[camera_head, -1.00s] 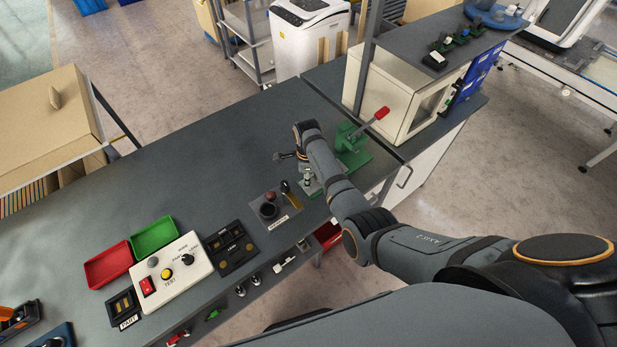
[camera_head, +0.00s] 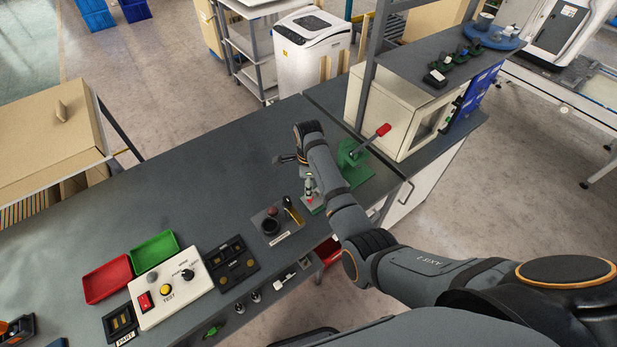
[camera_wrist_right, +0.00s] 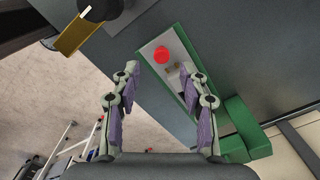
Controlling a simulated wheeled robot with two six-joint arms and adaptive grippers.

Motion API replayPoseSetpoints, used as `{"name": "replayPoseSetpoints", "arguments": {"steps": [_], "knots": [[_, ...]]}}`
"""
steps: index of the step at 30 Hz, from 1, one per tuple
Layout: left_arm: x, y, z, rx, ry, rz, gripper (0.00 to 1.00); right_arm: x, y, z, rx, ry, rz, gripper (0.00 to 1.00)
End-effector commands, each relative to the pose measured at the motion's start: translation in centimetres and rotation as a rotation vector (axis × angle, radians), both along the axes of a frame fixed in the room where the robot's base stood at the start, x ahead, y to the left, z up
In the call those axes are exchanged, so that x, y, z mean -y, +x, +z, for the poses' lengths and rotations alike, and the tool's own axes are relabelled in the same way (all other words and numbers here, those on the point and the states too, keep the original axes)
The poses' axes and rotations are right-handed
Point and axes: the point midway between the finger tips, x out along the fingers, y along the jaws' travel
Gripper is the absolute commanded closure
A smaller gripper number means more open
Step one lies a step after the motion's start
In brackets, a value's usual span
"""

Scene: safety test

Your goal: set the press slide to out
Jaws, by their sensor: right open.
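The green press (camera_head: 352,165) with a red-handled lever (camera_head: 376,137) stands on the bench beside my right arm. My left gripper is not in view.
A panel with a dark knob and yellow lever (camera_head: 278,222) sits left of the press. Further left are a white control box (camera_head: 172,290), a red tray (camera_head: 107,278) and a green tray (camera_head: 153,252). A beige cabinet (camera_head: 393,105) stands right. The bench behind is clear.

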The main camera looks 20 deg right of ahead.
Motion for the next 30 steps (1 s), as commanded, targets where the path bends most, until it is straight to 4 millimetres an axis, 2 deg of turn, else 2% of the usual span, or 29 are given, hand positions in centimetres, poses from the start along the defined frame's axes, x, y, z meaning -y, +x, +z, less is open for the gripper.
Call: {"name": "replayPoseSetpoints", "arguments": {"steps": [3,6,10,26,30], "knots": [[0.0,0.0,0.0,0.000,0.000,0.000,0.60,0.0,0.0,2.9,0.002,0.001,-0.001,0.56],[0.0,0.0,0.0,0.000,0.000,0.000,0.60,0.0,0.0,4.6,0.000,0.001,-0.001,0.56],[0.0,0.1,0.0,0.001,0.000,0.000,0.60,-0.1,-0.1,6.0,-0.001,0.001,-0.001,0.56],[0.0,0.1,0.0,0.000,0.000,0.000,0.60,0.0,-0.1,6.3,-0.002,0.001,0.000,0.56],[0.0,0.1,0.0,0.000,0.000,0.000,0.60,1.1,-1.5,4.8,0.010,-0.003,0.089,0.56]]}}
